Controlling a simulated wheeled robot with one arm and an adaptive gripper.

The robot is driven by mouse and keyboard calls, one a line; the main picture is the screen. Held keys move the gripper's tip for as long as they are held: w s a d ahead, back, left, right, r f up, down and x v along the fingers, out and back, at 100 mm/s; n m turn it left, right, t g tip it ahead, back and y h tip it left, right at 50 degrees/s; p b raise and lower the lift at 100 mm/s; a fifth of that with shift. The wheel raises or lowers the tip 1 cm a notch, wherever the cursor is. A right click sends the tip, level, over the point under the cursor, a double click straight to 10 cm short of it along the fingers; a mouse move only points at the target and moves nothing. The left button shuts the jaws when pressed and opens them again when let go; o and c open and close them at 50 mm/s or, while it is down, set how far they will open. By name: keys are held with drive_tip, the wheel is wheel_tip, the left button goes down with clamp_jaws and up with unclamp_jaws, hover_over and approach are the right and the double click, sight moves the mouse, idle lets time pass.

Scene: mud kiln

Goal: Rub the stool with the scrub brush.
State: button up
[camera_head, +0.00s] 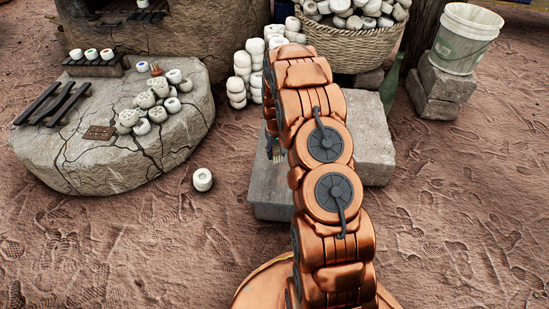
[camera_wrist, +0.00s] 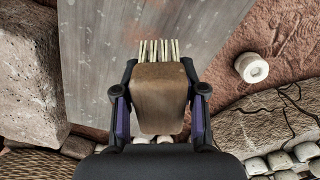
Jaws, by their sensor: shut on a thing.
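The scrub brush (camera_wrist: 159,98) has a brown wooden block and pale bristles that point away from my wrist. My gripper (camera_wrist: 159,72) is shut on the block, a finger on each side. The stool (camera_wrist: 88,60) shows as a grey wooden top with pale specks beyond the bristles. In the head view the low grey stool (camera_head: 268,196) is partly behind my arm. A small part of the brush (camera_head: 277,154) shows over it at the arm's left edge; the rest is hidden. I cannot tell whether the bristles touch the stool.
A grey stone block (camera_head: 372,140) adjoins the stool on the right in the head view. A white cup-like piece (camera_head: 203,180) stands on the ground to the left. A cracked round slab (camera_head: 90,160) holds pottery. A bucket (camera_head: 466,40) stands at right. Foreground ground is clear.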

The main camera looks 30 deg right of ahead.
drive_tip(key=shift+r, duration=1)
